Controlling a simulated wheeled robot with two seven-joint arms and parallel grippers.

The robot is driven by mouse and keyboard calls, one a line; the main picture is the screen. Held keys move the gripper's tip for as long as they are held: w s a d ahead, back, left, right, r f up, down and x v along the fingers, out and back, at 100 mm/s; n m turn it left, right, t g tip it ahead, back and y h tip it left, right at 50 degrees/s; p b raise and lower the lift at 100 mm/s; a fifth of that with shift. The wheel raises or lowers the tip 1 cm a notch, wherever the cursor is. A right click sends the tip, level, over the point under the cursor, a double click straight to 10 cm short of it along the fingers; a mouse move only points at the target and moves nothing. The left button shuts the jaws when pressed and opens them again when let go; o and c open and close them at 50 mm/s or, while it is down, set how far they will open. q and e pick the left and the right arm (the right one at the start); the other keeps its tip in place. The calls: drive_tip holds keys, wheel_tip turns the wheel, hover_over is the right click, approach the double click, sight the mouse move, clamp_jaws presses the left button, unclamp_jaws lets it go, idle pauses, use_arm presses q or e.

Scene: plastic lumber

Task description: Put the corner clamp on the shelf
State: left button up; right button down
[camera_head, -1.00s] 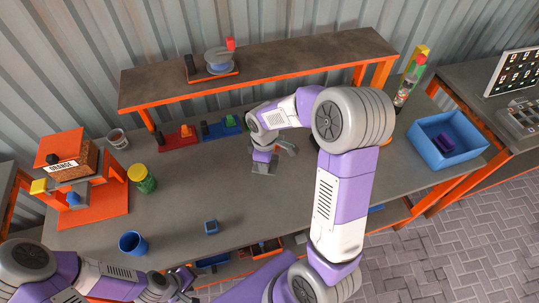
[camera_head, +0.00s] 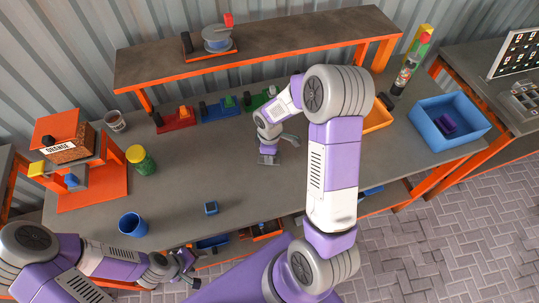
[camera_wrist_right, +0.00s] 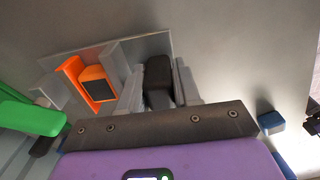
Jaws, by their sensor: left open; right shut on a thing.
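The corner clamp (camera_wrist_right: 125,65) shows in the right wrist view as a grey plate with raised sides, an orange block and a black grip. My right gripper (camera_wrist_right: 158,90) is shut on the black grip. In the head view my right gripper (camera_head: 268,150) is over the middle of the bench, with a small grey part of the clamp (camera_head: 268,160) below it. I cannot tell whether the clamp touches the bench. The shelf (camera_head: 270,48) is a raised grey board with orange edges behind it. My left gripper (camera_head: 183,264) is open and empty at the bench's front edge.
Red (camera_head: 173,121), blue (camera_head: 220,109) and green (camera_head: 262,97) fixtures stand below the shelf. A blue cup (camera_head: 132,224), a small blue block (camera_head: 211,208) and a blue bin (camera_head: 449,122) are on the bench.

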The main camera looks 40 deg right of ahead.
drive_tip(key=shift+w+f, duration=0.1)
drive_tip(key=shift+f, duration=0.25)
drive_tip(key=shift+f, duration=0.2)
drive_tip(key=c, duration=0.8)
unclamp_jaws()
drive_tip(key=shift+r, duration=0.1)
